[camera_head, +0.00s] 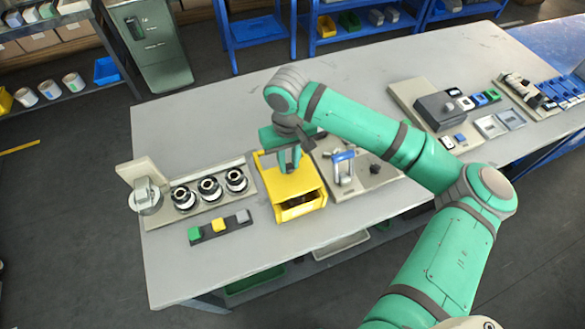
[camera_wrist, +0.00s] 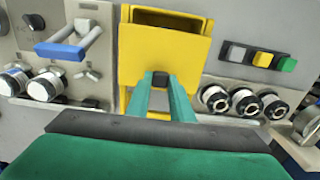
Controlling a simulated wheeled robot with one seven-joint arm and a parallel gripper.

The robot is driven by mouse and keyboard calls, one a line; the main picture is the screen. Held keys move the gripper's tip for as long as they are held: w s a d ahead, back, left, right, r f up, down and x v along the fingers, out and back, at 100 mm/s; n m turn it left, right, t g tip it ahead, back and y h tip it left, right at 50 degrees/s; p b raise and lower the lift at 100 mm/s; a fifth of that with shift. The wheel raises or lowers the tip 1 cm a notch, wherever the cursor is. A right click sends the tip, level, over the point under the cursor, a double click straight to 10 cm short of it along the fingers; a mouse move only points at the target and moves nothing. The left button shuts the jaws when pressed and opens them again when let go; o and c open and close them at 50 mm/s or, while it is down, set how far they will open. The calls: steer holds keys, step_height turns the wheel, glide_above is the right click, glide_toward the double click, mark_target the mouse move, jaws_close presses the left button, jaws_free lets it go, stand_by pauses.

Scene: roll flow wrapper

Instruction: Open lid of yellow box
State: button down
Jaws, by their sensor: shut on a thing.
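The yellow box (camera_head: 296,188) stands near the front edge of the grey workbench, with a dark opening on its near side. In the wrist view its broad yellow lid (camera_wrist: 165,50) fills the upper middle, and a gap shows beyond the lid's far edge. My gripper (camera_head: 290,163) reaches down over the back part of the box. In the wrist view my gripper (camera_wrist: 161,82) is shut on a small dark handle (camera_wrist: 160,78) on the yellow lid. I cannot tell whether the lid is raised at all.
A holder with several black-and-white rolls (camera_head: 209,187) stands left of the box. A strip with grey, yellow and green blocks (camera_head: 219,226) lies in front of it. A fixture with a blue handle (camera_head: 343,158) stands close on the right. The bench's left front corner is clear.

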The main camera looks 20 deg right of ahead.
steer(key=w, duration=0.5)
steer(key=shift+w, duration=0.3)
steer(key=c, duration=1.6)
jaws_free()
steer(key=shift+s+a, duration=0.1)
steer(key=shift+o, duration=0.2)
steer(key=shift+r, duration=0.1)
step_height(320, 180, up, 11)
steer(key=shift+f, duration=0.2)
